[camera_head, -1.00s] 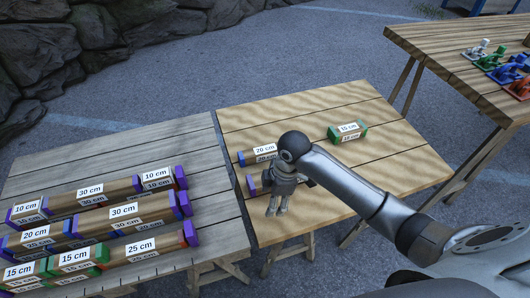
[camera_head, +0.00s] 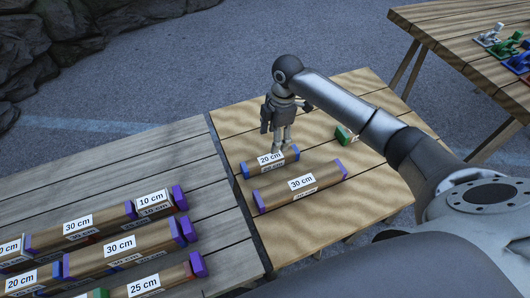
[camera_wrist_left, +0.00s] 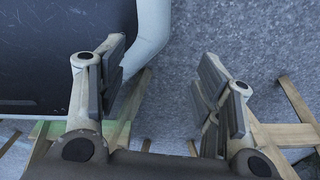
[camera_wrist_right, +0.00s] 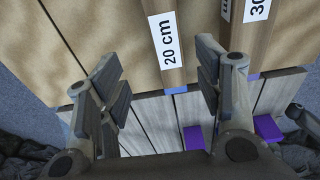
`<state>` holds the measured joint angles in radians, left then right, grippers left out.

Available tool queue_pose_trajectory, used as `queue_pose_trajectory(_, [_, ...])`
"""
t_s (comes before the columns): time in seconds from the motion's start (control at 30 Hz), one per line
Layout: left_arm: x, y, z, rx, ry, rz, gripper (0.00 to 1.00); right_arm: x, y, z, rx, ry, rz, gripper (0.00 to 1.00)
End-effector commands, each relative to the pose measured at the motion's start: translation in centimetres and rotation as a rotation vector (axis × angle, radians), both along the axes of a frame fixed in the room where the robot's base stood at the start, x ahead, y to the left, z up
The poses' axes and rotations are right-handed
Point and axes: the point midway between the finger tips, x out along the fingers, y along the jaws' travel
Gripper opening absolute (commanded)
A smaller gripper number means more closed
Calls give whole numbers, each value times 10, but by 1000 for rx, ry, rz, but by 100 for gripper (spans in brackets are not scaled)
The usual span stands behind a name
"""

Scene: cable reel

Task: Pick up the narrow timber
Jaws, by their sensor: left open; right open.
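A timber labelled 20 cm with blue ends (camera_head: 256,166) lies on the tan wooden table (camera_head: 330,212). A longer timber labelled 30 cm with purple ends (camera_head: 325,180) lies in front of it. Which one is the narrow timber I cannot tell for certain. My right gripper (camera_head: 277,148) is open, pointing down over the far side of the 20 cm timber, holding nothing. In the right wrist view the 20 cm timber (camera_wrist_right: 162,14) runs between the spread fingers; contact is not clear. My left gripper (camera_wrist_left: 165,62) is open and empty, away from the tables.
A grey wooden table (camera_head: 150,165) at left holds several labelled timbers with purple, blue and green ends. A green-ended timber (camera_head: 342,135) is partly hidden behind my right arm. Another table (camera_head: 455,45) at upper right carries small coloured items. The tan table's front is clear.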

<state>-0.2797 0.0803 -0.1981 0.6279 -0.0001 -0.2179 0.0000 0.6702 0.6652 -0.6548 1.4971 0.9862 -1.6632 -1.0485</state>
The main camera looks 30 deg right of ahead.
Motion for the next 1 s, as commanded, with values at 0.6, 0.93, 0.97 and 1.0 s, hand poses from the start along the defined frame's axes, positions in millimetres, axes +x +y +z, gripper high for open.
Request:
queue_pose_trajectory(0.6, [-29, 1, -4, 3, 42, -2, 60, -4, 12, -79, -1, 4, -1, 61])
queue_pose_trajectory(0.93, [-11, -1, -4, -1, 14, -3, 60, -4, 15, -100, -1, 0, 0, 61])
queue_pose_trajectory(0.97, [-11, -1, -4, -1, 15, -3, 60, -4, 15, -100, -1, 0, 0, 61])
queue_pose_trajectory(1.0, [-12, 0, -5, 0, 16, -3, 60, -4, 15, -100, -1, 0, 0, 61])
